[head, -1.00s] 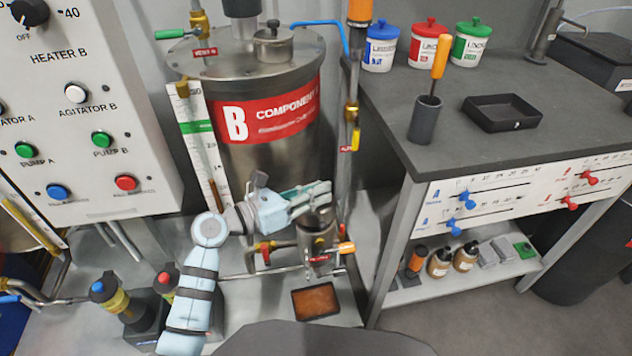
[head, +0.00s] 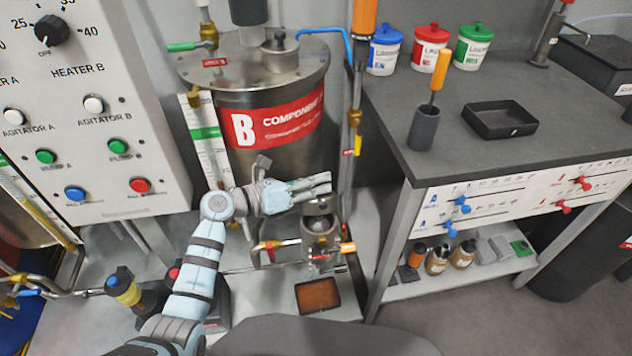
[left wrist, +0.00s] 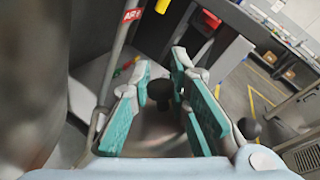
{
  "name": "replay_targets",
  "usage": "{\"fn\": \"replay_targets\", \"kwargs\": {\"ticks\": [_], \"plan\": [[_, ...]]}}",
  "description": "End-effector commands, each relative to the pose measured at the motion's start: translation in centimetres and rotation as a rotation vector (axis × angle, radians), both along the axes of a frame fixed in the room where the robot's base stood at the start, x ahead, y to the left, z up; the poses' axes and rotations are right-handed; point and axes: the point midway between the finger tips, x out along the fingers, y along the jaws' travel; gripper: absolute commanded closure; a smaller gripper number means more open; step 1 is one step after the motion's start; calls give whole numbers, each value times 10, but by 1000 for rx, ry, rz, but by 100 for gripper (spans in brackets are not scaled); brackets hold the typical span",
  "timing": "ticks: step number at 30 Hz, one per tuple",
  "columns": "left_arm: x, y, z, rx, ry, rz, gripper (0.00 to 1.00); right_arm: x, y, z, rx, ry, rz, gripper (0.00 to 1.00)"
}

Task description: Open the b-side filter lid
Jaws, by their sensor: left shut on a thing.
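The b-side filter (head: 321,243) is a small metal pot with brass fittings in front of the Component B tank. Its round mouth shows, with the inside partly visible. The lid (head: 319,208) appears raised and tilted above the mouth, partly hidden by my left gripper (head: 325,185). In the left wrist view, the teal-padded fingers of my left gripper (left wrist: 165,100) stand on both sides of a dark knob (left wrist: 160,92), with a grey metal surface below it. The gripper is shut on the lid's knob. My right gripper is not in view.
The Component B tank (head: 265,85) stands behind my left gripper. A vertical pipe (head: 347,165) is close to its fingertips. A brown-filled tray (head: 318,296) lies below the filter. The workbench (head: 440,80) is at right, the control panel (head: 85,130) at left.

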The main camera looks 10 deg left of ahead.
Motion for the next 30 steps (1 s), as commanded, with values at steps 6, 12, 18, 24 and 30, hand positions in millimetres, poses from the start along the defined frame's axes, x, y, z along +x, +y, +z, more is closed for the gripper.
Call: {"fn": "replay_targets", "kwargs": {"ticks": [6,12,18,24,30], "plan": [[1,1,3,-1,-6,4,64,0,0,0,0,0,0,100],[1,0,2,0,-5,2,62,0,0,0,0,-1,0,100],[-3,6,2,1,-4,3,62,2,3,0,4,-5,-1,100],[-32,44,9,8,-4,4,62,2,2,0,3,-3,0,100],[-62,82,19,5,-3,3,62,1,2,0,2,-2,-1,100]]}}
